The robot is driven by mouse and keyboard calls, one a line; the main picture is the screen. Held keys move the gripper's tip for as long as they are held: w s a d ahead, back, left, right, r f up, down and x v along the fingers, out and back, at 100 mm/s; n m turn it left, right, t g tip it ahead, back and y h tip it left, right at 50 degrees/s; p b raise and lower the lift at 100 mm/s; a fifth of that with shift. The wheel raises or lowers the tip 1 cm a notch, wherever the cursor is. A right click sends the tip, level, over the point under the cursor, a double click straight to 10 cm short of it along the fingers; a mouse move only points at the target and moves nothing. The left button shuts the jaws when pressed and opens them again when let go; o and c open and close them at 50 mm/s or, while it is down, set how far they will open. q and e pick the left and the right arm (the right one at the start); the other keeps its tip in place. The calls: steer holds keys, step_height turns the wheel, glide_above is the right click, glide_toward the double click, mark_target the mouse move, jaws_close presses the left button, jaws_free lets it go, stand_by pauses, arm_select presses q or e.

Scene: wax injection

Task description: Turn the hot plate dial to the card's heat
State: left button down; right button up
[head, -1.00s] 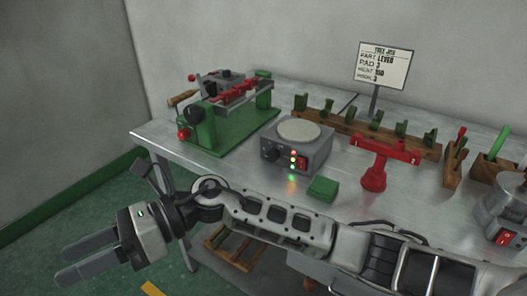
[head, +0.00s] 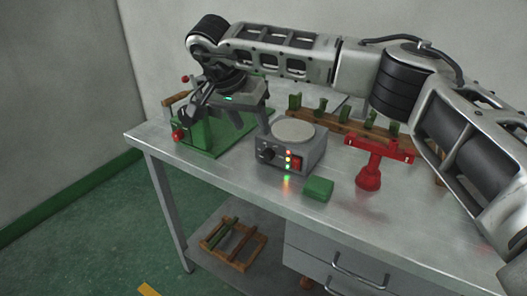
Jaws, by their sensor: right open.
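The hot plate (head: 317,151) stands on the metal table, a grey box with a pale round top. Its black dial (head: 267,154) is at the left of its front face, beside lit indicator lights and a red switch (head: 297,163). I cannot read the dial's setting. My right gripper (head: 232,116) is open and points down, left of the hot plate and above the green fixture, apart from the dial. The card is hidden behind my right arm. My left gripper is not in view.
The green fixture (head: 202,140) with a red knob stands at the left. A green block (head: 318,189) lies in front of the hot plate, and a red stand (head: 369,172) is to the right. A wooden rack (head: 346,127) with green pieces is behind. The table front is mostly clear.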

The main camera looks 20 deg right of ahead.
mark_target(265, 154)
steer(key=x, duration=1.1)
steer(key=shift+a+f+p, duration=0.1)
steer(key=shift+p, duration=0.25)
steer(key=c, duration=1)
